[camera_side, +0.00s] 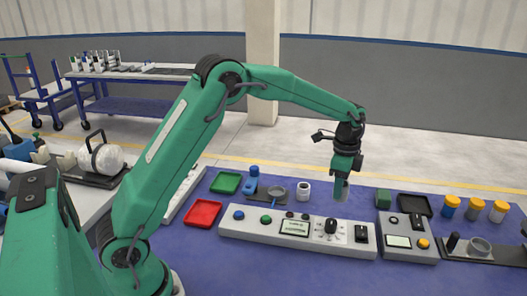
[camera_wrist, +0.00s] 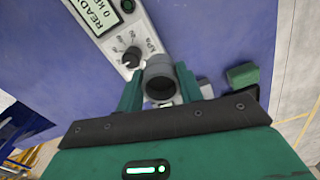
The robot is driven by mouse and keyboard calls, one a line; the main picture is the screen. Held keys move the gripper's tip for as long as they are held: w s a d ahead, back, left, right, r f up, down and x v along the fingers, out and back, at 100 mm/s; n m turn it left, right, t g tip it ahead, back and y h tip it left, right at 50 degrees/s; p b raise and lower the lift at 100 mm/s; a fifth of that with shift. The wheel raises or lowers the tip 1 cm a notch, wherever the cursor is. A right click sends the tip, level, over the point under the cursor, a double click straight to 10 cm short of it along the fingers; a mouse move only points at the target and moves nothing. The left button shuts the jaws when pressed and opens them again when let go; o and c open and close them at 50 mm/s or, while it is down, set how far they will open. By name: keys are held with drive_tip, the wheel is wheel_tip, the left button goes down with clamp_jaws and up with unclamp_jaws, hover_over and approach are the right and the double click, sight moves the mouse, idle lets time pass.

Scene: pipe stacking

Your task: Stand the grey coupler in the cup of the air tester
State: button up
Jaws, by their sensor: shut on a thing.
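The grey coupler (camera_wrist: 158,68) is between my gripper's green fingers in the wrist view, its open round end facing the camera. My gripper (camera_side: 341,190) is shut on it and points down, above the blue table behind the long grey control panel (camera_side: 300,231). The panel's READY and kPa markings show in the wrist view (camera_wrist: 120,35). In the side view, a grey cup-like ring (camera_side: 277,192) stands behind the panel beside a blue upright fitting (camera_side: 252,178). Another grey ring (camera_side: 480,246) sits on a dark base at the right. I cannot tell which is the tester's cup.
A white cup (camera_side: 303,190) stands behind the panel. Red (camera_side: 203,214) and green (camera_side: 226,183) trays lie left. A smaller control box (camera_side: 408,242), a green block (camera_side: 383,197), a black tray (camera_side: 414,205) and orange-capped bottles (camera_side: 475,209) are right.

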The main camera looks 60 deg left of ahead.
drive_tip(key=s+a+r, duration=0.1)
drive_tip(key=s+a, duration=0.7)
drive_tip(key=a, duration=0.2)
hover_over(275, 194)
wheel_tip(275, 194, down, 7)
drive_tip(key=shift+f, duration=0.1)
drive_tip(key=shift+d+f, duration=0.1)
drive_tip(key=shift+f, duration=1.85)
drive_tip(key=shift+f, duration=0.4)
